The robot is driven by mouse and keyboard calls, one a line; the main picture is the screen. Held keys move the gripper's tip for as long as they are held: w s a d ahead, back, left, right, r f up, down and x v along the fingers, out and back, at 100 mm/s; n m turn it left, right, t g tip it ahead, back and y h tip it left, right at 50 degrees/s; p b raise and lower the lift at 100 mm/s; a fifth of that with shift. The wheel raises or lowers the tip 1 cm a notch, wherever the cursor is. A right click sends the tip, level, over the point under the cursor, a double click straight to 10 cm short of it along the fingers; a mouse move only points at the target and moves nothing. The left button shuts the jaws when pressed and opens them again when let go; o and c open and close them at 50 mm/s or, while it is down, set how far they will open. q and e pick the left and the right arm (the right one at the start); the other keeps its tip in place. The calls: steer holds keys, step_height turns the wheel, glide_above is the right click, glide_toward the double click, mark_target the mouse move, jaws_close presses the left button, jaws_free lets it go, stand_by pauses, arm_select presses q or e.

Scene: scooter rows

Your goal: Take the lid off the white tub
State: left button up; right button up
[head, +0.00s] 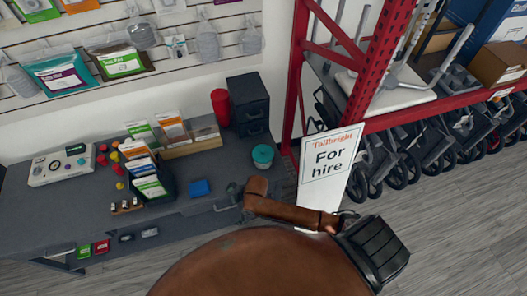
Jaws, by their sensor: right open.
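A small round tub (262,166) stands on the right end of the dark grey bench, seen from above. A teal lid (263,154) with a pale mark covers its top; little of its side shows. My right gripper (226,198) is over the bench's front edge, to the left of the tub and nearer to me. It is open and apart from the tub, and nothing shows between its fingers. My left gripper is not in view.
A blue block (200,188) lies left of my right gripper. A red cylinder (220,107) and a black drawer unit (249,104) stand behind the tub. A dark leaflet holder (156,185) is farther left. A "For hire" sign (329,165) and a red rack post (297,85) are to the right.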

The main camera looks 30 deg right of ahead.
mark_target(263, 152)
steer(key=w+d+r+n, duration=0.1)
steer(key=w+d+n, duration=0.1)
steer(key=n, duration=0.1)
steer(key=w+d+r+n+g+h+p, duration=0.1)
steer(key=w+n, duration=0.1)
steer(key=n, duration=0.1)
steer(key=w+d+r+n+h, duration=0.1)
steer(key=w+d+n, duration=0.1)
steer(key=w, duration=0.1)
steer(key=shift+d+r+n+g, duration=0.3)
steer(key=shift+n, duration=0.1)
steer(key=w+d+r+n+h, duration=0.1)
steer(key=w+d+r, duration=0.1)
steer(key=d, duration=0.4)
steer(key=w+d+r+n+h+p, duration=0.1)
steer(key=w+d+r, duration=0.1)
steer(key=d+r, duration=0.2)
steer(key=w+d+r+n+h, duration=0.1)
steer(key=w+d+r+n, duration=0.1)
steer(key=d, duration=0.6)
steer(key=shift+w+r, duration=0.45)
steer(key=shift+w, duration=0.15)
steer(key=shift+w+d+f, duration=0.1)
steer(key=shift+f, duration=0.15)
steer(key=f, duration=0.4)
steer(key=w+d+f, duration=0.1)
steer(key=f, duration=0.2)
steer(key=shift+d+p, duration=0.1)
steer(key=shift+p, duration=0.3)
